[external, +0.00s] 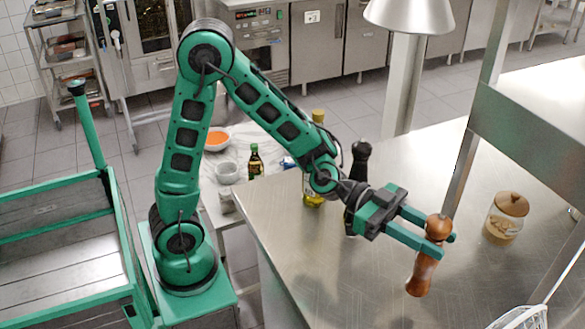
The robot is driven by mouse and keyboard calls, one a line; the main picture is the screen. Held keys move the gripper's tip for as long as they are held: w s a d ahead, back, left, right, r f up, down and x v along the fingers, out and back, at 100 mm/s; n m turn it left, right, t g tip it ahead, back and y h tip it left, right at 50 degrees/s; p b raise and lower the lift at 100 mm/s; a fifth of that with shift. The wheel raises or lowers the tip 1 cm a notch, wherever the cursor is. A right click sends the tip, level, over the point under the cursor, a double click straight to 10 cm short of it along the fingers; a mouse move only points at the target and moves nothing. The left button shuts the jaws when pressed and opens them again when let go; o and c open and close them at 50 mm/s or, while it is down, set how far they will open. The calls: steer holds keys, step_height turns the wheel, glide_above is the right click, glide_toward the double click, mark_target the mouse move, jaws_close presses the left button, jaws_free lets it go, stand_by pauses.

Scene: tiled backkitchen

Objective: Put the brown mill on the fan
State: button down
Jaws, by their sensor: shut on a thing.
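The brown mill (421,275) is a turned wooden mill with a rounded head. My gripper (441,241) is shut on it just below the head. The mill hangs slightly tilted over the steel counter; I cannot tell exactly how high above the surface its lower end is. A white wire-grid thing (525,319), which looks like the fan, is cut off by the bottom edge at the lower right. It is to the right of and nearer than the mill, apart from it.
A glass jar with a wooden lid (503,218) stands right of my gripper. A black mill (360,160) and an oil bottle (313,190) stand by the counter's left side, close to my arm. A steel shelf (535,120) overhangs the right. The counter's front middle is clear.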

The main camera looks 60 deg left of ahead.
mark_target(417, 284)
steer(key=d+f, duration=0.6)
steer(key=f, duration=0.1)
steer(key=shift+s+f, duration=0.35)
steer(key=shift+s, duration=0.05)
steer(key=shift+d, duration=0.1)
steer(key=c, duration=1.3)
jaws_free()
steer(key=shift+f, duration=0.1)
steer(key=shift+o, duration=0.2)
steer(key=v, duration=0.7)
steer(key=shift+a, duration=0.25)
steer(key=shift+s, duration=0.15)
